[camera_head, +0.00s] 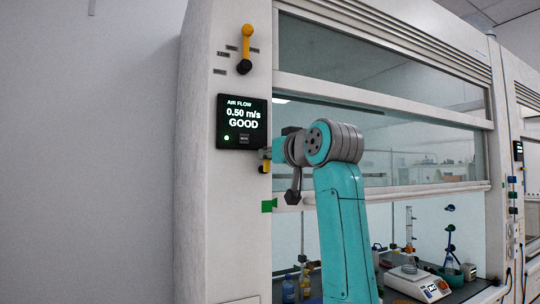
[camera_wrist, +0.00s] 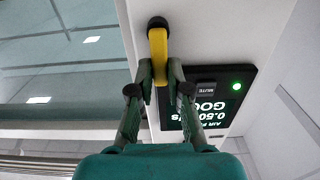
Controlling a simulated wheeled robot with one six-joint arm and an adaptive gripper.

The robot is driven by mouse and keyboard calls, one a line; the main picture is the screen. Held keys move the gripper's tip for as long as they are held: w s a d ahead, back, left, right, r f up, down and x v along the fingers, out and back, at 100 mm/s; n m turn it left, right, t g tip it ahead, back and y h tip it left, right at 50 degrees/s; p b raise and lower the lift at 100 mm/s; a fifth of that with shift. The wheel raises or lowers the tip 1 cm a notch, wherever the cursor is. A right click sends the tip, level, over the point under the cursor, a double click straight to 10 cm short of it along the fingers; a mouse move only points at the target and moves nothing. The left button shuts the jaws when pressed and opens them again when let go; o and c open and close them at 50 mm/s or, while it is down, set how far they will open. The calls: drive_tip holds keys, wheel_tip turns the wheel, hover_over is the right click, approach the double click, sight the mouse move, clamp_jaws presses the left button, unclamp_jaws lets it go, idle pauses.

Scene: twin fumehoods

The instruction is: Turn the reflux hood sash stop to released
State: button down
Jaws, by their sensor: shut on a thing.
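A yellow lever (camera_wrist: 158,48) with a black end knob sits on the white hood post just below the air flow panel. In the wrist view, my gripper (camera_wrist: 159,78) has its two fingers closed on the sides of this lever, with the knob end beyond the fingertips. In the head view, the lever (camera_head: 266,155) shows only in part at the post's edge. My arm hides most of my gripper there. A second yellow lever (camera_head: 246,42) with a black knob at its lower end hangs upright higher on the post.
The air flow panel (camera_head: 243,122) reads 0.50 m/s GOOD with a green light, close beside my fingers. The glass sash (camera_head: 420,158) is partly lowered to my arm's right. A balance (camera_head: 418,282) and glassware stand inside the hood. The left wall side is clear.

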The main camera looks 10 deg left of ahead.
drive_tip(key=c, duration=1.1)
unclamp_jaws()
drive_tip(key=shift+f, duration=0.1)
drive_tip(key=v, duration=1.2)
drive_tip(key=shift+w, duration=0.15)
